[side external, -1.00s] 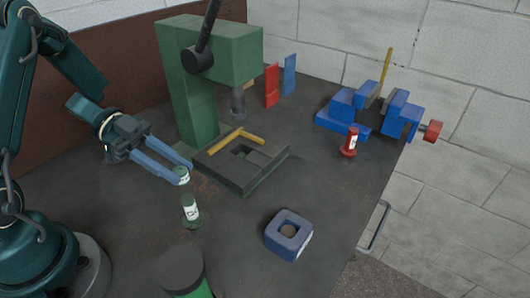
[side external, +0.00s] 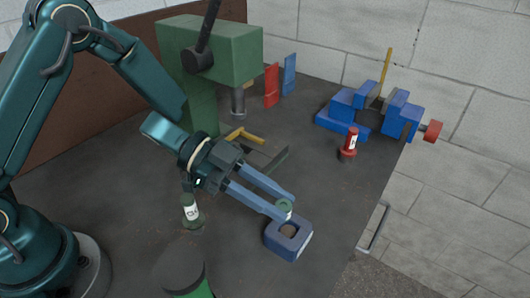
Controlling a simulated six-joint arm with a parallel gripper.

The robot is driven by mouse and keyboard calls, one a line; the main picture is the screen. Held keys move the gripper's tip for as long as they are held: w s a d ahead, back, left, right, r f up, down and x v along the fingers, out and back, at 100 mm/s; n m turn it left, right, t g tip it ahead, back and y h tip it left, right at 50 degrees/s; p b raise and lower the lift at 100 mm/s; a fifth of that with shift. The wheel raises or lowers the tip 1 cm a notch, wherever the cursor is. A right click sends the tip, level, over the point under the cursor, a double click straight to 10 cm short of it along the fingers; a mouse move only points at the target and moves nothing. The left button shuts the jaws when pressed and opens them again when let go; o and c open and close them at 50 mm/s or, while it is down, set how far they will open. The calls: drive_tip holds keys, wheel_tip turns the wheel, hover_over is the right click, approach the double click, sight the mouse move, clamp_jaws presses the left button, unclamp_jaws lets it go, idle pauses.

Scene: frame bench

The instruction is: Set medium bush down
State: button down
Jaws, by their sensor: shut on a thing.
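The medium bush (side external: 285,212), a small dark green cylinder with a white label, is held upright between the fingertips of my gripper (side external: 283,205). My gripper is shut on it. The bush is over the far side of the blue square block (side external: 284,248), near the round hole in its top. I cannot tell whether the bush touches the block. Another green bush (side external: 191,212) with a white label stands on the bench to the left. A red bush (side external: 349,142) stands at the right, in front of the vise.
A green press (side external: 225,50) stands at the back, its dark base plate mostly hidden behind my gripper. A blue vise (side external: 400,112) sits at the far right. A dark round-topped green container (side external: 182,268) is at the front. Bench around the blue block is clear.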

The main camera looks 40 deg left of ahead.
drive_tip(key=shift+w+d, duration=0.1)
drive_tip(key=shift+d, duration=0.75)
drive_tip(key=shift+a+f, duration=0.2)
drive_tip(key=shift+f, duration=1.35)
drive_tip(key=shift+f, duration=0.25)
drive_tip(key=c, duration=0.6)
unclamp_jaws()
drive_tip(key=shift+r, duration=0.1)
